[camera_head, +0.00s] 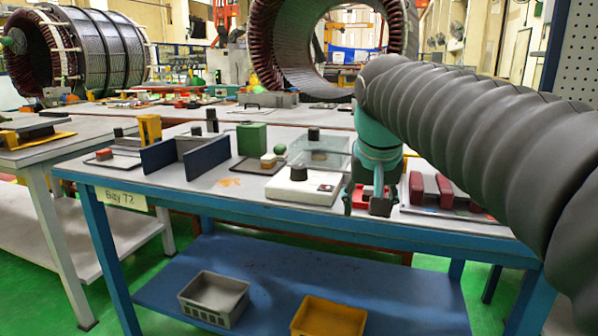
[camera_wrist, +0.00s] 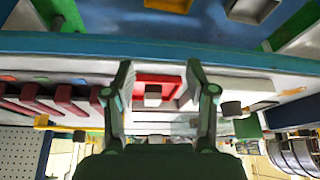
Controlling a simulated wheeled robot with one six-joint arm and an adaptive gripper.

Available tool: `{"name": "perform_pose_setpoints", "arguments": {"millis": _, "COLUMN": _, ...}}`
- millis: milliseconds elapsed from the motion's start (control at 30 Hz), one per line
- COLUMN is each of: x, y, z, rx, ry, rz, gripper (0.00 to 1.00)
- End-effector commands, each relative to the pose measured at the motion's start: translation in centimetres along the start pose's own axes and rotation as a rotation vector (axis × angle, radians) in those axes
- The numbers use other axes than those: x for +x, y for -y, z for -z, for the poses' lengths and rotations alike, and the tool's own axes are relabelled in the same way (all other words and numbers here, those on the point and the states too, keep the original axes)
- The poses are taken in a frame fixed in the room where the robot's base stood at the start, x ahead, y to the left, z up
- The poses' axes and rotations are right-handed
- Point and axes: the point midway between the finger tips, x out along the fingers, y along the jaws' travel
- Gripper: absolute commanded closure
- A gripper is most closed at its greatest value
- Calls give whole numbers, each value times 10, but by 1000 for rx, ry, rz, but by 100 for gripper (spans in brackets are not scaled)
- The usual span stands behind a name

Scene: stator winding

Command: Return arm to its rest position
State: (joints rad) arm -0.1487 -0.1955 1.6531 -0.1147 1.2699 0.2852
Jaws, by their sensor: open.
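My gripper (camera_head: 369,208) hangs fingers-down over the front part of the blue-framed table, at the end of my grey-sleeved arm (camera_head: 470,130). It is open with nothing between its fingers. In the wrist view the two fingers of my gripper (camera_wrist: 160,80) stand wide apart. A red square-rimmed tray (camera_wrist: 172,79) with a grey block (camera_wrist: 153,97) in it shows between them, on the table beyond the fingertips. In the head view my gripper partly hides a red thing (camera_head: 362,197) on the table. Whether the fingertips touch anything cannot be told.
The table (camera_head: 225,190) holds a white box with a black knob (camera_head: 300,184), a clear box (camera_head: 322,148), dark blue plates (camera_head: 207,156) and dark red blocks (camera_head: 416,188). Grey (camera_head: 215,292) and yellow bins (camera_head: 328,318) sit on the lower shelf. Large stators (camera_head: 105,50) stand behind.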

Motion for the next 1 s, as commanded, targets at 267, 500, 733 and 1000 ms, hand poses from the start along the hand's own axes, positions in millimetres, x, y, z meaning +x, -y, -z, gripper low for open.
{"name": "perform_pose_setpoints", "arguments": {"millis": 267, "x": 31, "y": -37, "z": -111, "rx": -57, "ry": -26, "rz": 30, "gripper": 44}}
{"name": "perform_pose_setpoints", "arguments": {"millis": 500, "x": 72, "y": -56, "z": -201, "rx": -96, "ry": -52, "rz": 47, "gripper": 44}}
{"name": "perform_pose_setpoints", "arguments": {"millis": 733, "x": 95, "y": -62, "z": -241, "rx": -111, "ry": -64, "rz": 52, "gripper": 44}}
{"name": "perform_pose_setpoints", "arguments": {"millis": 1000, "x": 98, "y": -63, "z": -245, "rx": -114, "ry": -62, "rz": 52, "gripper": 44}}
